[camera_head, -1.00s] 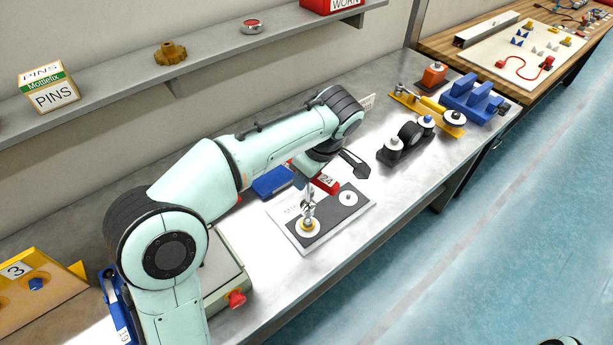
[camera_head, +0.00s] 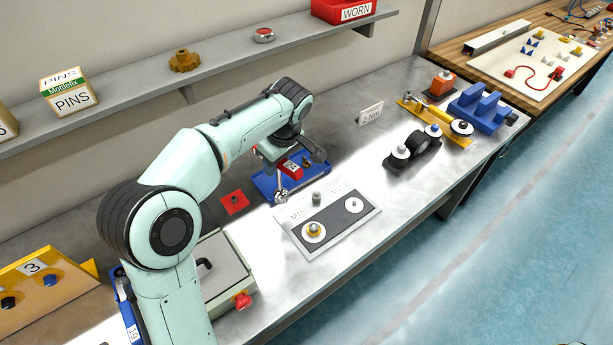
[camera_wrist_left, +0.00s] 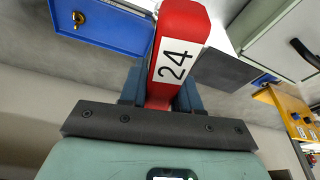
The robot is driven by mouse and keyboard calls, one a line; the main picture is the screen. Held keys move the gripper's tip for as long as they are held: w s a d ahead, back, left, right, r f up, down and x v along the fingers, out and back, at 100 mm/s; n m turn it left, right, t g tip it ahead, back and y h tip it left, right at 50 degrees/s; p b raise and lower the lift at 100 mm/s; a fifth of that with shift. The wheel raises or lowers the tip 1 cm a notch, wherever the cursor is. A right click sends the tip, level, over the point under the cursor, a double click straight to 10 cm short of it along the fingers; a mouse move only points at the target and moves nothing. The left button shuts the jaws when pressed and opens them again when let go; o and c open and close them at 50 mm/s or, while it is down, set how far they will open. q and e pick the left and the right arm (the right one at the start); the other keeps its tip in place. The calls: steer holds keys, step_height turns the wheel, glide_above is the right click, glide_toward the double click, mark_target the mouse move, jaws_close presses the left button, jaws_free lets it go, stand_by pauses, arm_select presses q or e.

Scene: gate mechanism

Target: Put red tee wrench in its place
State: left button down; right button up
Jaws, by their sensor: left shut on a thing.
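My left gripper (camera_head: 276,156) is shut on the red tee wrench (camera_head: 291,171). The wrench's red handle, labelled 24, fills the middle of the left wrist view (camera_wrist_left: 177,55), between the fingers. In the head view its metal shank points down in front of the blue tray (camera_head: 262,187). A flat red patch (camera_head: 235,203) with a small dark mark lies on the bench left of the tray. The wrench's lower tip is hidden in the wrist view. My right gripper is out of view.
A grey plate (camera_head: 352,229) with a brass-coloured nut (camera_head: 313,229) lies right of the wrench. A green-edged box (camera_head: 215,268) with a red knob stands near my left arm. A 5 Nm sign (camera_head: 370,114) stands behind. The bench's front strip is clear.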

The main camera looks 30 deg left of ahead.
arm_select(q)
steer(key=s+a+p, duration=0.2)
steer(key=s+a, duration=0.1)
steer(key=a, duration=1.2)
steer(key=f+b, duration=0.2)
steer(key=f, duration=0.1)
steer(key=f+b, duration=0.1)
steer(key=shift+s+a+f, duration=0.15)
steer(key=shift+s+f, duration=0.15)
steer(key=shift+f, duration=0.1)
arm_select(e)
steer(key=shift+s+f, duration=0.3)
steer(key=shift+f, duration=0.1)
arm_select(q)
steer(key=shift+w, duration=0.1)
steer(key=shift+f+b, duration=0.35)
steer(key=shift+f, duration=0.2)
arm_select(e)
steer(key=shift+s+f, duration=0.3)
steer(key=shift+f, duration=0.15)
arm_select(q)
steer(key=shift+f, duration=0.15)
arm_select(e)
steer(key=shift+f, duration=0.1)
arm_select(q)
steer(key=shift+f, duration=0.15)
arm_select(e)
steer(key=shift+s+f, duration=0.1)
arm_select(q)
steer(key=shift+f, duration=0.1)
